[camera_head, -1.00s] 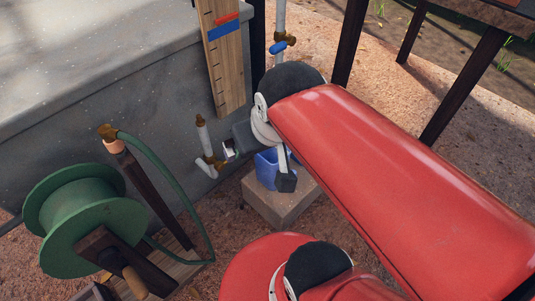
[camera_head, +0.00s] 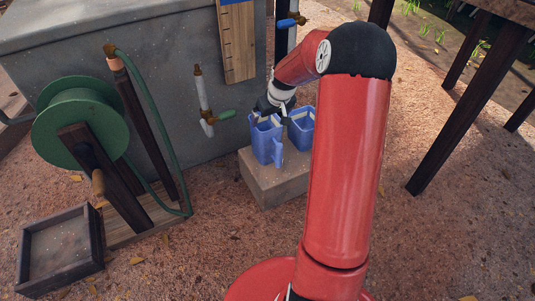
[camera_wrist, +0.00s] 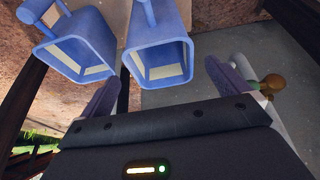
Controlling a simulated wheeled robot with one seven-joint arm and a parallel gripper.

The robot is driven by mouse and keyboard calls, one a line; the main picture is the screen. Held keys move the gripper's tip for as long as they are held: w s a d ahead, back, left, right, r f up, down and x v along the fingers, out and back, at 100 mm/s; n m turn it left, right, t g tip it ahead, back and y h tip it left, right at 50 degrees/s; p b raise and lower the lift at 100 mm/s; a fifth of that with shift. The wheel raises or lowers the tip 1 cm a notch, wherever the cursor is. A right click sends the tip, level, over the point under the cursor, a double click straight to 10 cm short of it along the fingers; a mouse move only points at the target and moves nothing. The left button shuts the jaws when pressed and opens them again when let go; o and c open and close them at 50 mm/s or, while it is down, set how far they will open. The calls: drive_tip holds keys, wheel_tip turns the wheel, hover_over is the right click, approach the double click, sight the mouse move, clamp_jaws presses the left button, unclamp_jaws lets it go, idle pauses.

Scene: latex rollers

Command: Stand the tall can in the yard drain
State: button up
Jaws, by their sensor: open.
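Two blue cans with handles stand upright side by side on a concrete block. In the head view, the left can (camera_head: 265,142) looks slightly taller than the right can (camera_head: 301,128). My gripper (camera_head: 272,108) is at the left can's rim, partly hidden behind it. In the wrist view, my gripper (camera_wrist: 163,72) is open, with its fingers spread to either side of the can (camera_wrist: 158,40) nearer the tap. The other can (camera_wrist: 75,45) lies beyond the left finger. Contact cannot be told. A square, dark-framed shallow box (camera_head: 97,236), possibly the drain, sits at lower left.
The concrete block (camera_head: 279,193) stands by a grey tank (camera_head: 160,75). A standpipe with a green-handled tap (camera_head: 207,120) is left of the cans. Dark table legs (camera_head: 465,110) stand at right. Front ground is clear.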

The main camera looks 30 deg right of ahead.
sight(266, 138)
drive_tip(key=b+x, duration=0.1)
drive_tip(key=x, duration=0.7)
drive_tip(key=shift+f+b, duration=0.4)
drive_tip(key=shift+c, duration=0.3)
drive_tip(key=shift+r, duration=0.1)
drive_tip(key=c, duration=1.3)
